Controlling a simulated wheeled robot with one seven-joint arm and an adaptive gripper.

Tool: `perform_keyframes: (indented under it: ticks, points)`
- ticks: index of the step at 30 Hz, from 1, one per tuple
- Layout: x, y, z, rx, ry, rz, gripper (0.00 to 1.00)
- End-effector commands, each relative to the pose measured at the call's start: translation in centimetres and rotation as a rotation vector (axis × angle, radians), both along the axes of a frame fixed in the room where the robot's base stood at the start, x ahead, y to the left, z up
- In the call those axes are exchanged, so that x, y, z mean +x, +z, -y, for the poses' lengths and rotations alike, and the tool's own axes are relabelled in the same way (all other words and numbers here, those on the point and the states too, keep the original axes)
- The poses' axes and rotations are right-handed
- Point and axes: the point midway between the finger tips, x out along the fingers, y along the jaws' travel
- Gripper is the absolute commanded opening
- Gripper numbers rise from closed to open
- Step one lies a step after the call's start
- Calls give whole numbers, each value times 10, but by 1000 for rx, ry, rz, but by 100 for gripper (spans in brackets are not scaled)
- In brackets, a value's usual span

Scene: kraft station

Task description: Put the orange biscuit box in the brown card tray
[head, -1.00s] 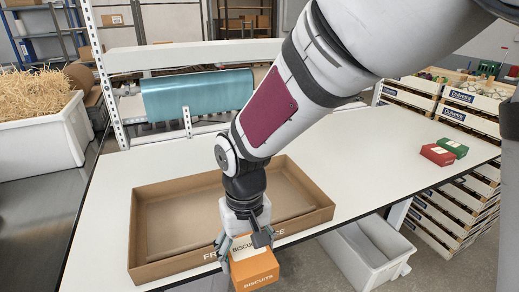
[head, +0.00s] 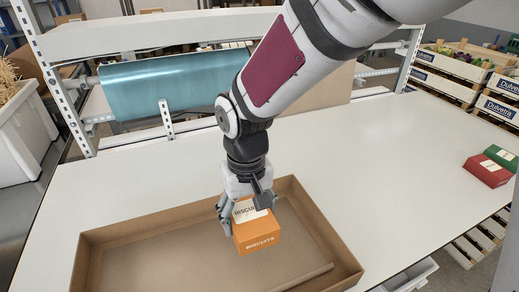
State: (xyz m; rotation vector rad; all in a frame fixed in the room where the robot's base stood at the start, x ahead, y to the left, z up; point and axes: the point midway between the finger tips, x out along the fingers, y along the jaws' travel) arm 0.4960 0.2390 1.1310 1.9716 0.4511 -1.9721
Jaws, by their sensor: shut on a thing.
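The orange biscuit box (head: 259,236), with a pale label on its top, is held in my gripper (head: 246,203). The gripper is shut on it from above, with a finger on each side. The brown card tray (head: 345,262) lies on the white table. The box appears over the tray's inside, near its back wall. I cannot tell how high it is above the tray floor. The tray's front part is cut off by the bottom of the picture.
A red box (head: 486,171) and a green box (head: 502,157) stand at the table's right end. A blue roll (head: 175,92) on a rack stands behind the table. The white table top (head: 370,165) is clear between the tray and the red box.

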Motion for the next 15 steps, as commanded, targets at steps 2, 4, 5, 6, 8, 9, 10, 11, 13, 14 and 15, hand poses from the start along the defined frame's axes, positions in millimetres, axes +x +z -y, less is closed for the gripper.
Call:
perform_keyframes:
  ticks: [2, 4, 5, 6, 8, 9, 10, 11, 13, 14, 15]
  points:
    - [0, 0, 0, 0, 1, 0, 35]
    - [0, -1, 0, 0, 1, 0, 35]
    - [0, -2, 0, 0, 1, 0, 35]
    - [0, -4, 0, 0, 1, 0, 35]
    - [0, -7, 0, 0, 1, -1, 35]
    - [0, -9, 0, 0, 1, -1, 35]
    - [0, -11, 0, 0, 1, -1, 35]
    - [1, -13, 0, 0, 1, -1, 35]
    - [1, -18, 0, 1, 0, 0, 35]
    - [1, -20, 0, 1, 0, 0, 35]
    - [1, -23, 0, 1, 1, 0, 35]
